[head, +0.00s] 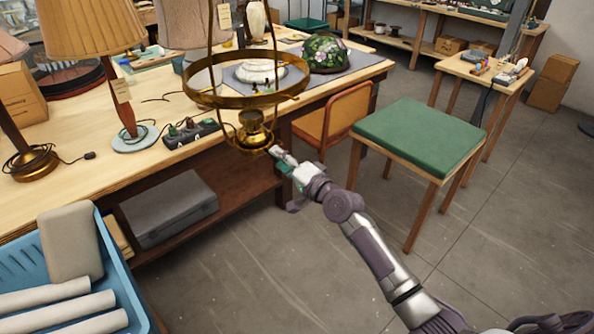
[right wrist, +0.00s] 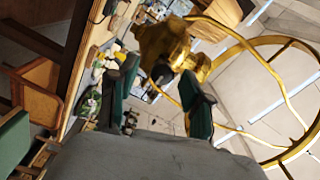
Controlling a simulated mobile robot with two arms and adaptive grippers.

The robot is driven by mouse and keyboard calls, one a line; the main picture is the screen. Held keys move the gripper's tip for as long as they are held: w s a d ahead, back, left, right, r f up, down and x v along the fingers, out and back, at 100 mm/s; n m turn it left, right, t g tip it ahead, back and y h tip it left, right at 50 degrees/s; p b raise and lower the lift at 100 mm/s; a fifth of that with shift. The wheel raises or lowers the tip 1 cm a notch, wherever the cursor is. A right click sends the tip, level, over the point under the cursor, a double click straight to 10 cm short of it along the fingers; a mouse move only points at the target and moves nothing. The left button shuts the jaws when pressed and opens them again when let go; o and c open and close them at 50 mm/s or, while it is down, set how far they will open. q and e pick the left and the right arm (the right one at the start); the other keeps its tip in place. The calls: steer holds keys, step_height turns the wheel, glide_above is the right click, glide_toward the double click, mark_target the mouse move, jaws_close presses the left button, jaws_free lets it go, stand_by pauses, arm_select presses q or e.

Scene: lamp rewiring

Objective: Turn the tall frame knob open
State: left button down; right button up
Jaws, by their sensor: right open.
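The tall brass frame (head: 247,98) hangs over the workbench's front edge in the head view, with a wide ring and a brass burner (head: 252,132) low in its middle. In the right wrist view the frame's ring (right wrist: 268,72) fills the right side and the brass burner (right wrist: 165,42) is at the top centre. A small dark knob (right wrist: 163,74) shows just below the burner, between the finger directions. My right gripper (head: 283,160) is open just below and right of the burner; its two dark green-padded fingers (right wrist: 160,98) stand apart. Contact with the knob cannot be told. My left gripper is out of view.
The wooden workbench (head: 130,165) holds lamps, a black power strip (head: 190,133) and a stained-glass shade (head: 325,53). A blue crate (head: 118,265) with white rolls is at lower left. A green-topped table (head: 420,135) and orange chair (head: 345,115) stand right. Floor in front is clear.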

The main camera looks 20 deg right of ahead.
steer(key=v, duration=1)
